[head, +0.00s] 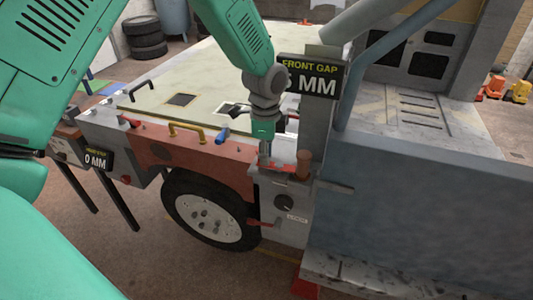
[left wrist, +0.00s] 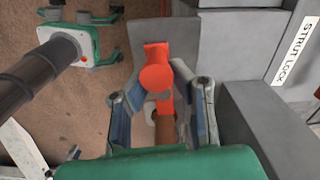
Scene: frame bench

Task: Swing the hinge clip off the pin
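The hinge clip (left wrist: 157,62) is orange-red, with a round knob-like part, and lies between the fingers of my left gripper (left wrist: 168,108) in the left wrist view. The left gripper's fingers are spread, with a gap visible at the sides. In the head view the left gripper (head: 265,156) points down at the red clip (head: 277,166) on the grey corner housing. A brown upright pin (head: 304,164) stands just right of it. A brown part, likely the pin, also shows in the left wrist view (left wrist: 165,132), partly hidden by the gripper. My right gripper is not seen.
A grey post with a black gap display (head: 312,78) rises close behind the gripper. A grey-blue wall (head: 420,195) stands to the right. A knob (head: 284,203) and a red lever (head: 262,223) sit below. A wheel (head: 208,212) is at lower left; yellow handles (head: 186,132) line the panel edge.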

